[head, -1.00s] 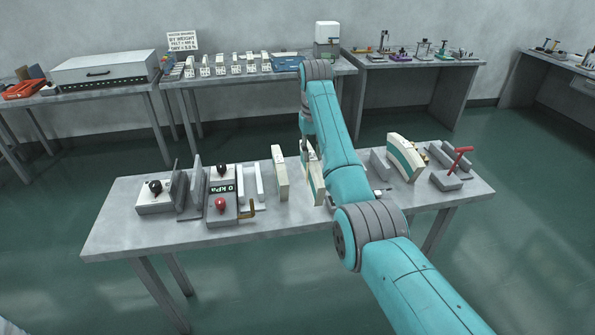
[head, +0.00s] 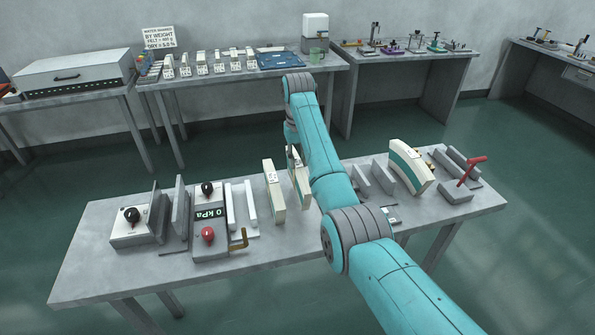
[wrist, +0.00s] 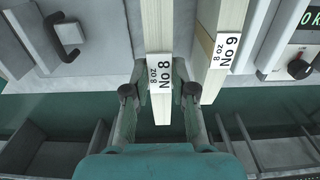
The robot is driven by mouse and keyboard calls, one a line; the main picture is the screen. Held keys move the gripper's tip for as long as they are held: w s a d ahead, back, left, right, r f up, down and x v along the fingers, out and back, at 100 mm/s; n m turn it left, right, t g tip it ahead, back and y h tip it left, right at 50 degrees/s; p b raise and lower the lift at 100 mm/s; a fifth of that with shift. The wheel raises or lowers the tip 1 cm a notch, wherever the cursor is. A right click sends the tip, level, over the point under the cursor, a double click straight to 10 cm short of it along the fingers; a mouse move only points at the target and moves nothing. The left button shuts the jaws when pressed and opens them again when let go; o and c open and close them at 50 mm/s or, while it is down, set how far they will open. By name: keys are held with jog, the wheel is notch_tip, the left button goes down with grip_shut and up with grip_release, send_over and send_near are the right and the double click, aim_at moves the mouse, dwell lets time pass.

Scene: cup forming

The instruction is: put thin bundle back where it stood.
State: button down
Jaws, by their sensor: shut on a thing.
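My gripper (wrist: 160,98) is shut on a thin cream bundle (wrist: 156,35) labelled "8 oz No 8", with one finger on each side. In the head view this bundle (head: 299,182) stands on edge over the near table, partly behind my arm. Whether its bottom touches the tabletop I cannot tell. A second cream bundle (wrist: 220,35), labelled "8 oz No 9", stands close beside it, to the right in the wrist view. In the head view this second bundle (head: 274,192) is on the left. My fingertips are hidden in the head view.
Left of the bundles are upright white plates (head: 245,208) and a kPa gauge box (head: 209,228). Right of my arm are grey upright plates (head: 380,178), a thick curved bundle (head: 410,168) with a green band and a red-handled tool (head: 470,170). The near tabletop (head: 95,262) is bare at its front left.

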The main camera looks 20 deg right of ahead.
jog(key=shift+f, duration=2)
jog(key=c, duration=1)
grip_release()
jog(key=shift+f, duration=0.1)
jog(key=shift+o, duration=0.3)
notch_tip(320, 180, up, 12)
jog(key=shift+r, duration=0.1)
